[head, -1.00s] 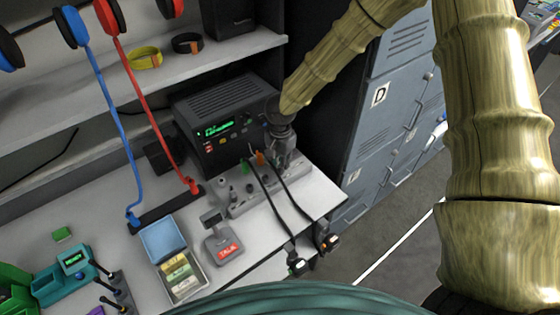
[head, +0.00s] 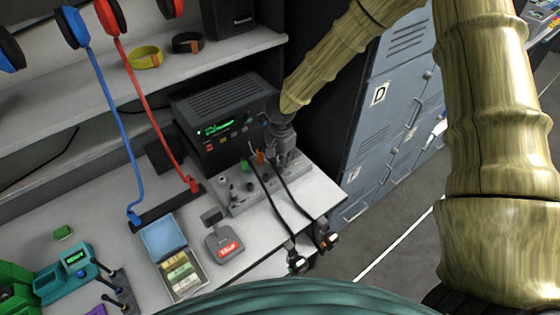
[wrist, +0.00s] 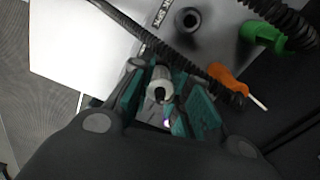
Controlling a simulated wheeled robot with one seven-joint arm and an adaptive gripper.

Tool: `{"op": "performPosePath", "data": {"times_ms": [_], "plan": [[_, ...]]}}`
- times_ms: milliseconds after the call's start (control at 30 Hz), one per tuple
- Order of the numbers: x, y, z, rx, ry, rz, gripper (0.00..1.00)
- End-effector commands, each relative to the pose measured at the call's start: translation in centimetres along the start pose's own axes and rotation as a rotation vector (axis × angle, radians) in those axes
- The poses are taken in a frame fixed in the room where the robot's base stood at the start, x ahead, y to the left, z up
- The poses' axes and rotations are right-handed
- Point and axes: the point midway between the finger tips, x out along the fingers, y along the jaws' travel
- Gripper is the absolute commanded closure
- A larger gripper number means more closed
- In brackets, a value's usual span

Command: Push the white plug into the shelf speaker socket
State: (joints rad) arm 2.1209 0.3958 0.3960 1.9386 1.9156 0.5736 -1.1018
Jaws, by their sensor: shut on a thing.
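My gripper (head: 287,152) is over the right end of a grey socket panel (head: 240,208) on the desk, beside the black radio. In the wrist view, my gripper (wrist: 163,98) has its teal-padded fingers shut around a pale, round plug (wrist: 160,84) with a dark centre. The plug's lower end and whether it sits in a socket are hidden. A dark round socket (wrist: 187,19) shows on the panel just beyond the fingers, with small printed labels next to it that I cannot fully read.
An orange plug (wrist: 229,80) and a green plug (wrist: 264,36) stand close to the fingers. A ribbed black cable crosses beside them. The radio (head: 222,120) stands behind the panel. Black cables hang over the desk's front edge. Lockers (head: 385,130) are to the right.

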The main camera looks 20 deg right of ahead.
Motion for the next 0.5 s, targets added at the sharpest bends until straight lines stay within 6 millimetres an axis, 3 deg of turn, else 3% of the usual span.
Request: {"op": "performPosePath", "data": {"times_ms": [500], "plan": [[-2.1, 0.0, 0.0, 0.001, -0.001, -0.001, 0.98]]}}
